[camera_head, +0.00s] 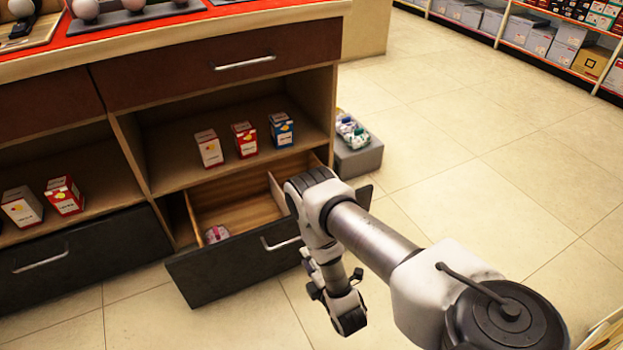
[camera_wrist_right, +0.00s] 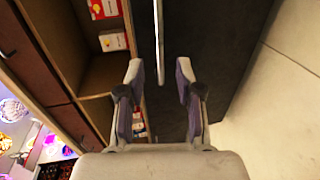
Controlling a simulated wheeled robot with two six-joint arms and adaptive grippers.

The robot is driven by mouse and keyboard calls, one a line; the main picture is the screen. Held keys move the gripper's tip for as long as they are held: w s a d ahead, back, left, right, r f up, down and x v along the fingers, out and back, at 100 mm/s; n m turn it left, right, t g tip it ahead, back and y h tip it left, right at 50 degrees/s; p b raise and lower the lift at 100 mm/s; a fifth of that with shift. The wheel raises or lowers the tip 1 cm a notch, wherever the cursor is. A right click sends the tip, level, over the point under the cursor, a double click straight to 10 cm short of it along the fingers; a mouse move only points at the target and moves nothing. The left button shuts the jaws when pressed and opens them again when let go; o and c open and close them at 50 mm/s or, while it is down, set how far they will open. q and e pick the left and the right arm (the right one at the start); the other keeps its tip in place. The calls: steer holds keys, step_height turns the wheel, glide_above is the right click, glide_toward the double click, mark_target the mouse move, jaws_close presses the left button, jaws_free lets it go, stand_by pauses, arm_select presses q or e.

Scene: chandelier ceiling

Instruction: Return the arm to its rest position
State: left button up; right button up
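My right arm comes in from the right, and its gripper (camera_head: 333,280) hangs low in front of the open drawer (camera_head: 225,270). In the right wrist view, the right gripper (camera_wrist_right: 159,72) is open, with its two fingers apart and nothing between them. The metal drawer handle (camera_wrist_right: 158,30) shows beyond the fingertips, against the dark drawer front; it also appears in the head view (camera_head: 280,243), apart from the gripper. A small pinkish item (camera_head: 216,233) lies inside the drawer. My left gripper is not in view.
The wooden cabinet (camera_head: 160,165) holds several small boxes, including a blue box (camera_head: 281,130). A grey bin (camera_head: 358,160) stands on the floor beside it. Stocked shelves (camera_head: 540,38) line the far right. The tiled floor (camera_head: 480,165) between is clear.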

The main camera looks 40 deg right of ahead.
steer(key=v, duration=0.2)
steer(key=shift+s+r, duration=0.1)
steer(key=shift+s, duration=0.25)
steer(key=shift+w, duration=0.1)
